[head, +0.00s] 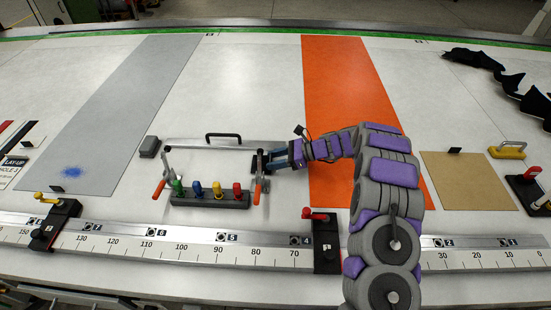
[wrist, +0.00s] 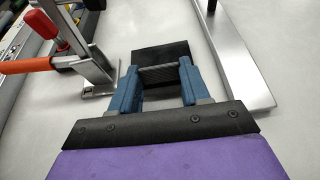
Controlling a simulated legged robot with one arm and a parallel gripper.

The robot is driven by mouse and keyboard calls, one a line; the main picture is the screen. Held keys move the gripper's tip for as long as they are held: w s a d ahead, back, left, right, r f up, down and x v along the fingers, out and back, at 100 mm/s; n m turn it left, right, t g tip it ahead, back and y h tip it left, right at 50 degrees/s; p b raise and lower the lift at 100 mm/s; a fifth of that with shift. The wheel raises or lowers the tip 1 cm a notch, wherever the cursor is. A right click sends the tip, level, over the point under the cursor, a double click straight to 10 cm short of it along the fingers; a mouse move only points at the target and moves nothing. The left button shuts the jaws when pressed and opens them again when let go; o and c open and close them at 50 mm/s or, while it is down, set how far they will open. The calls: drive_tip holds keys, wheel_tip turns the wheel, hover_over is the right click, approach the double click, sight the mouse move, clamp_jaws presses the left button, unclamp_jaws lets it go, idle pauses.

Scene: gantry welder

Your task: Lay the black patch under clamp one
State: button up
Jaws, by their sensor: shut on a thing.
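My gripper (head: 275,161) is shut on a dark ridged grip piece (wrist: 160,73), with a flat black patch (wrist: 160,52) just beyond it in the wrist view. In the head view the black patch (head: 259,163) shows as a small dark shape at my fingertips, close to the right toggle clamp (head: 259,187) with its orange handle. That clamp also stands left of my fingers in the wrist view (wrist: 82,50). A similar toggle clamp (head: 161,182) stands further left. I cannot read a number on either clamp. Whether the patch touches the table is unclear.
A dark rack (head: 209,201) with several coloured knobs lies between the clamps. A metal bar (head: 190,145) with a black handle lies behind. A ruler rail (head: 190,245) with black lever blocks (head: 327,247) crosses the front.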

drive_tip(key=shift+f, duration=0.25)
drive_tip(key=o, duration=1.1)
drive_tip(key=shift+d, duration=0.15)
drive_tip(key=p+v, duration=0.4)
drive_tip(key=v, duration=1.3)
drive_tip(key=shift+d, duration=0.2)
drive_tip(key=s+a+r+n+g+h, duration=0.25)
drive_tip(key=s+a+r+n, duration=0.2)
drive_tip(key=s+r, duration=0.5)
drive_tip(key=s+a+r+n+g+h, duration=0.1)
drive_tip(key=s+a+r+n+h, duration=0.35)
drive_tip(key=s, duration=0.75)
drive_tip(key=s+d+n+h, duration=0.2)
drive_tip(key=s+d+n, duration=0.1)
drive_tip(key=s, duration=0.6)
drive_tip(key=s+d+r+n+t+h, duration=0.1)
drive_tip(key=s+d+n+h, duration=0.1)
drive_tip(key=s, duration=0.6)
drive_tip(key=s+d+n+h, duration=0.2)
drive_tip(key=s+d+n, duration=0.2)
drive_tip(key=s, duration=0.5)
drive_tip(key=shift+s+d+r+t, duration=0.2)
drive_tip(key=shift+s+d+t, duration=0.05)
drive_tip(key=shift+s+d, duration=0.1)
